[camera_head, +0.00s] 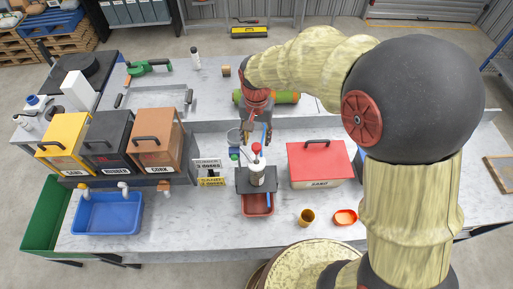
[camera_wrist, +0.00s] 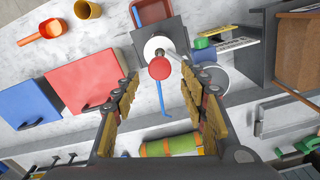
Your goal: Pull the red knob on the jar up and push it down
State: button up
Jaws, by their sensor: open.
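The jar (camera_head: 257,175) is white and stands upright on a dark stand on the workbench. Its red knob (camera_head: 256,148) sits on top. In the wrist view the red knob (camera_wrist: 159,68) lies between and ahead of my fingertips, with the white jar top (camera_wrist: 157,47) around and behind it. My gripper (camera_head: 256,139) is open and points down just above the knob. Its two fingers also show in the wrist view (camera_wrist: 162,85), spread wide on either side, apart from the knob. Nothing is held. The jar's lower body is hidden from the wrist camera.
A red-lidded box (camera_head: 318,160) stands right of the jar. A red tray (camera_head: 257,207) is in front of it. A yellow cup (camera_head: 306,217) and an orange scoop (camera_head: 345,217) lie front right. Bins, including a brown one (camera_head: 155,139), stand left. A green roll (camera_head: 284,97) lies behind.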

aim_at(256, 145)
jog(key=shift+f, duration=2.8)
jog(key=shift+c, duration=1.3)
jog(key=c, duration=0.8)
grip_shut()
